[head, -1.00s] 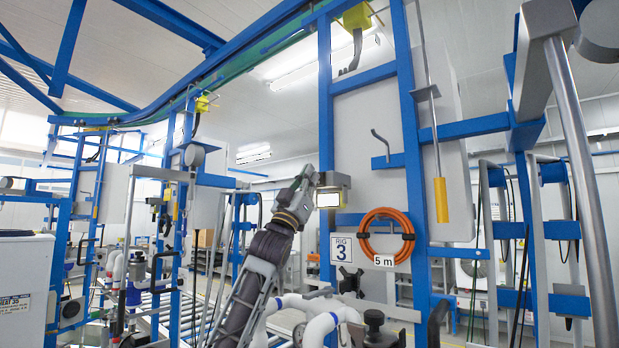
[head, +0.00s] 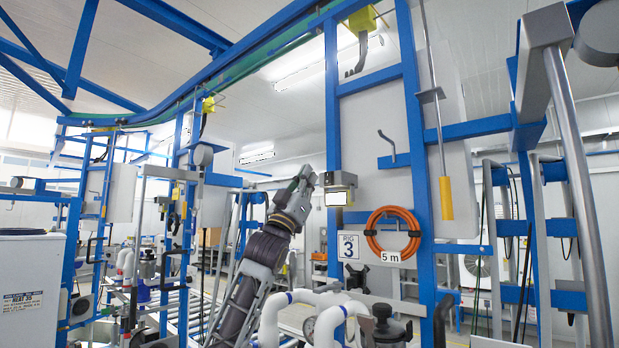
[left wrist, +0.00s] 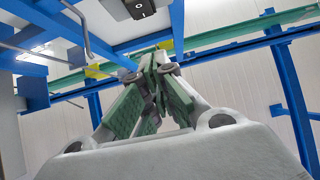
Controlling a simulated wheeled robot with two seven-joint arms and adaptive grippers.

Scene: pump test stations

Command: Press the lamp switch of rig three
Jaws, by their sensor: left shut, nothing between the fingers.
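The rig three sign (head: 351,246) is a white plate on a blue post. Above it, a small grey lamp box (head: 340,180) with a bright white face is fixed to the post. In the left wrist view, a pale box at the top edge, apparently this lamp, carries a small black switch (left wrist: 138,6), partly cut off by the frame. My left gripper (head: 304,178) is shut and empty, pointing up just left of the lamp box, with a small gap in the picture. Its green-padded fingers (left wrist: 157,72) meet below the switch in the left wrist view. My right gripper is out of sight.
A coiled orange hose (head: 392,236) hangs right of the sign. A grey hook (head: 387,142) and a yellow-handled rod (head: 446,198) are higher up. White pipes (head: 300,305) with a gauge stand below. Blue posts and beams surround the arm.

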